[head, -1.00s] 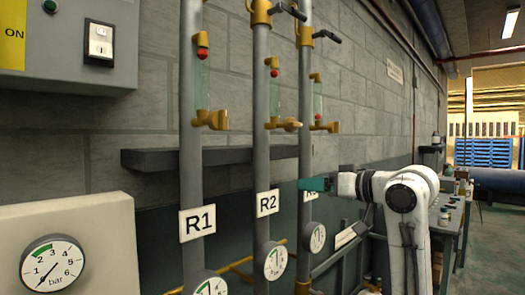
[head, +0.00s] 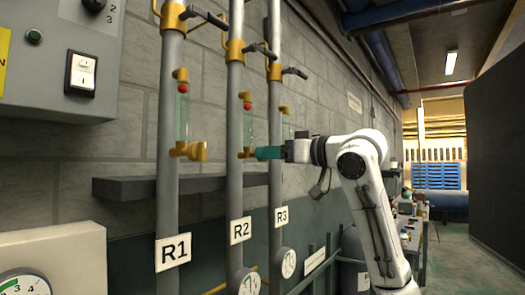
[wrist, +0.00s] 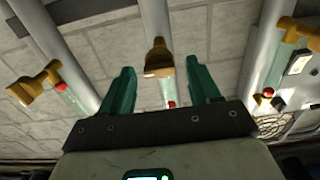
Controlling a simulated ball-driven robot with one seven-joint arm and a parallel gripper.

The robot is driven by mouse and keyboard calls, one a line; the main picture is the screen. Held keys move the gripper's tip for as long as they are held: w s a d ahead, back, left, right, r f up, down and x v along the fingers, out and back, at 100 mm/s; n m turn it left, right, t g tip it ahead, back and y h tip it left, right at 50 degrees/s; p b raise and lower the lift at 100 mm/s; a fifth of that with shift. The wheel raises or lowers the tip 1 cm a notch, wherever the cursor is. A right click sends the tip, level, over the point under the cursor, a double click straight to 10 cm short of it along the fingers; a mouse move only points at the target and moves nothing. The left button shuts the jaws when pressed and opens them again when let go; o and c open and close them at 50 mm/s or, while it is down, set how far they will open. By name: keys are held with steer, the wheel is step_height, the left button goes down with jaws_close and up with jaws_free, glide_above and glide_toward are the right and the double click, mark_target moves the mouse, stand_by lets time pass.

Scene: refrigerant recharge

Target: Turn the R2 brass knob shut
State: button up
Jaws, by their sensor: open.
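The R2 brass knob (head: 243,155) sits on the middle pipe, below a sight tube with a red ball (head: 247,106). My gripper (head: 263,153) is raised to its height from the right, with its teal fingers close to the knob and partly covering it. In the wrist view, the two fingers of my gripper (wrist: 160,72) are open, and the R2 knob (wrist: 158,60) shows centred between the fingertips. The knob's face points toward me. I cannot tell whether a finger touches it.
The R1 knob (head: 188,150) and R1 plate (head: 173,251) are on the left pipe. The R2 plate (head: 240,227) is below the R2 knob. The R3 pipe (head: 275,195) stands right behind. A dark shelf (head: 120,188) runs along the wall. Black levers (head: 210,18) stick out above.

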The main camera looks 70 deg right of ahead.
steer(key=shift+x, duration=1.7)
steer(key=shift+c, duration=0.4)
steer(key=c, duration=0.9)
